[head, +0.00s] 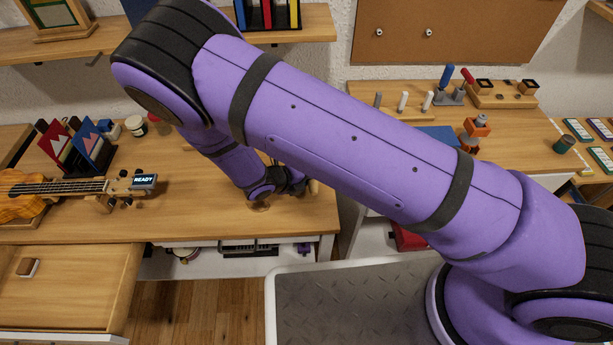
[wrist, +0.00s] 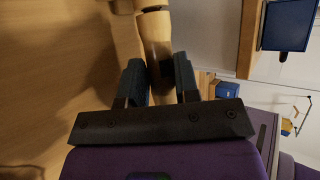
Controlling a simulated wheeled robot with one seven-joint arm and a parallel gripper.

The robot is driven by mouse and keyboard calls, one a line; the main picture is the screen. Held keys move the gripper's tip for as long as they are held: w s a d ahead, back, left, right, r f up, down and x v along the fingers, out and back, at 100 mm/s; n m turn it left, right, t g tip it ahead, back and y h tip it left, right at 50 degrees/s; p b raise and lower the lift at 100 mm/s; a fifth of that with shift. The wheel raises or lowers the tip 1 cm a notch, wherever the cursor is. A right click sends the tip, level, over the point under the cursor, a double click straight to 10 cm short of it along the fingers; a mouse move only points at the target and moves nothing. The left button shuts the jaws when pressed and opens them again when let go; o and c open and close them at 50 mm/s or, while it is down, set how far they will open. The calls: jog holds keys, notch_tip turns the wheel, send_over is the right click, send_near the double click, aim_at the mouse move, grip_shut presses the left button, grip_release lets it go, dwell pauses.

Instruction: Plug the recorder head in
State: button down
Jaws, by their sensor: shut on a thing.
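In the wrist view a pale wooden cylinder (wrist: 155,38), which looks like a recorder part, stands between the two dark fingers of my gripper (wrist: 158,66). The gripper is shut on it. A dark band crosses the cylinder near the top edge, and another pale wooden piece (wrist: 122,7) shows beside it there. I cannot tell whether these pieces are joined. In the head view my gripper (head: 291,186) is low over the right end of the wooden desk (head: 220,220). A bit of pale wood (head: 313,187) shows beside it; my arm hides most of this area.
A ukulele (head: 60,187) with a READY display (head: 144,181) lies on the left of the desk, before upright red and blue cards (head: 88,146). A drawer (head: 65,285) stands open at front left. A second bench (head: 370,95) with small tools is beyond a gap.

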jog(key=shift+w, duration=0.25)
jog(key=c, duration=0.8)
grip_release()
jog(key=shift+v, duration=2.5)
jog(key=shift+s, duration=0.1)
